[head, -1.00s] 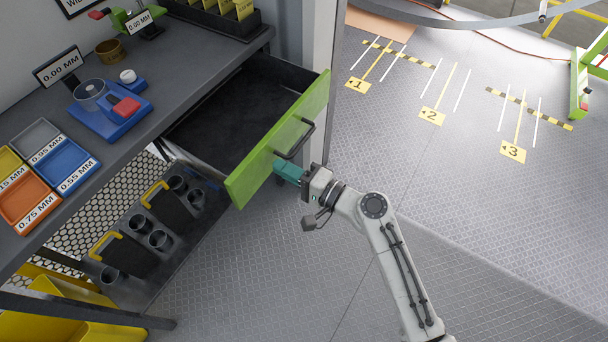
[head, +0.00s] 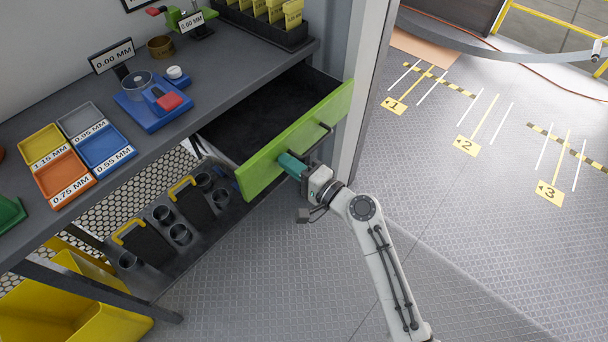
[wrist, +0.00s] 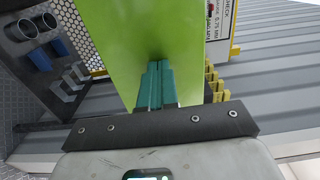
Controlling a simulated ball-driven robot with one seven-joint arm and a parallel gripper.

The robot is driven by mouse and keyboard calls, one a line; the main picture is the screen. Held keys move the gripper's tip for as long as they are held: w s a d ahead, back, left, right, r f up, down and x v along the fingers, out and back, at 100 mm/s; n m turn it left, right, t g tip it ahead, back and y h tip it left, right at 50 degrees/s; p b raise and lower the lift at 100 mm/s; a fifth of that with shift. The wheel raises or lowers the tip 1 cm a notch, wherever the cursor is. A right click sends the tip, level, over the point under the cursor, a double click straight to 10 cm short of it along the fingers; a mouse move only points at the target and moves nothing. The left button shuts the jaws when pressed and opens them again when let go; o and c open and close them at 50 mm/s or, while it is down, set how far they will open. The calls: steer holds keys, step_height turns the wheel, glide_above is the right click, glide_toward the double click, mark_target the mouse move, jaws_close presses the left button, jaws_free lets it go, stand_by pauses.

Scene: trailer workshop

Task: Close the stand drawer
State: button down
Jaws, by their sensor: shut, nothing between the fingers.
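The stand drawer has a bright green front (head: 262,165) with a dark bar handle (head: 318,139), and its dark, empty inside (head: 262,112) shows behind the front. It stands partly open under the grey worktop. My gripper (head: 287,163) is at the outer face of the green front, just left of and below the handle. In the wrist view its teal fingers (wrist: 155,82) are together with nothing between them, and their tips meet the green panel (wrist: 140,35) or are very close to it. I cannot tell the exact contact.
The worktop (head: 215,85) holds coloured trays (head: 105,148), a blue scale (head: 150,108) and a black rack (head: 265,25). A lower shelf with cups (head: 180,233) and a yellow bin (head: 75,305) are below. The floor right of my arm is clear.

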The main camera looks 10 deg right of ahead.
steer(key=b+x, duration=0.6)
steer(key=x, duration=1.1)
steer(key=shift+w+a+f, duration=0.15)
steer(key=shift+w+a, duration=0.1)
steer(key=shift+w, duration=0.15)
steer(key=shift+w+r+b, duration=0.1)
steer(key=shift+r+b, duration=0.2)
steer(key=shift+a, duration=0.1)
